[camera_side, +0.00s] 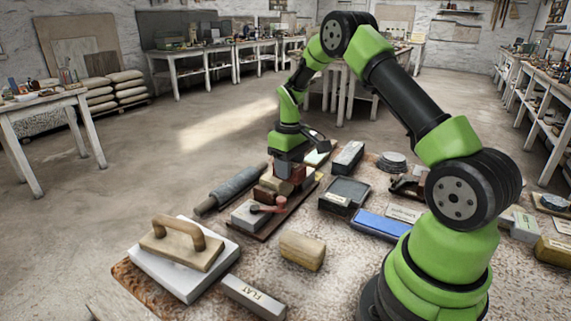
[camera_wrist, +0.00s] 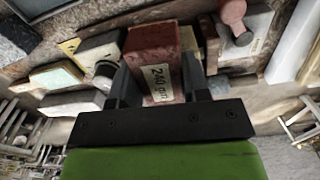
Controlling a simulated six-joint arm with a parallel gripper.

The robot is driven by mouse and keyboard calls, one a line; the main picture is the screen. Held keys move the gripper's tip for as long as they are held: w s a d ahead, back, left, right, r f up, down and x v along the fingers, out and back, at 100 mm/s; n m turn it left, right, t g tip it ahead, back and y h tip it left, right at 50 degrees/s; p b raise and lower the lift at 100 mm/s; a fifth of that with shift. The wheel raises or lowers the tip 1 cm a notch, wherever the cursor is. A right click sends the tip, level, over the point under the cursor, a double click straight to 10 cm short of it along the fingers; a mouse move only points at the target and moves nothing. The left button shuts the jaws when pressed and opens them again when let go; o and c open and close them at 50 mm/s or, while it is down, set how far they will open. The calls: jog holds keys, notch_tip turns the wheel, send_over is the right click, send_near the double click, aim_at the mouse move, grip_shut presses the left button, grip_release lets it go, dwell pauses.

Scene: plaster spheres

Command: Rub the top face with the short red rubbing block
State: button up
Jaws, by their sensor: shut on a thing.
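My gripper (camera_wrist: 158,78) is shut on a red block (camera_wrist: 152,42) with a paper label reading "240 grit"; the block sits between the two dark fingers. In the side view my gripper (camera_side: 289,166) points down over a dark red board, and the held block is hard to separate from the reddish and tan blocks there. A pale block (camera_side: 246,215) with a red handled clamp (camera_side: 266,207) lies at the near end of the board; it also shows at the upper right of the wrist view. I cannot tell whether the held block touches anything below.
A wooden-handled float (camera_side: 187,243) rests on a white slab (camera_side: 200,279) at front left. A tan block (camera_side: 302,250) and a block marked FLAT (camera_side: 252,298) lie near. A dark grey roller (camera_side: 232,187) lies left of the board. Blue and black boxes crowd the right.

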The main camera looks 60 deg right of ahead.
jog(key=shift+w+d+r, duration=0.1)
jog(key=shift+w+d, duration=0.05)
jog(key=shift+w, duration=2)
jog(key=shift+s, duration=0.1)
jog(key=shift+s, duration=1)
jog(key=shift+s+a+f, duration=0.1)
jog(key=shift+s+f, duration=0.05)
jog(key=shift+s, duration=0.45)
jog(key=shift+s+a+f, duration=0.1)
jog(key=shift+s, duration=0.5)
jog(key=shift+w+d+r, duration=0.1)
jog(key=shift+w+r, duration=0.3)
jog(key=shift+w, duration=0.2)
jog(key=shift+w+r, duration=0.35)
jog(key=shift+w, duration=0.2)
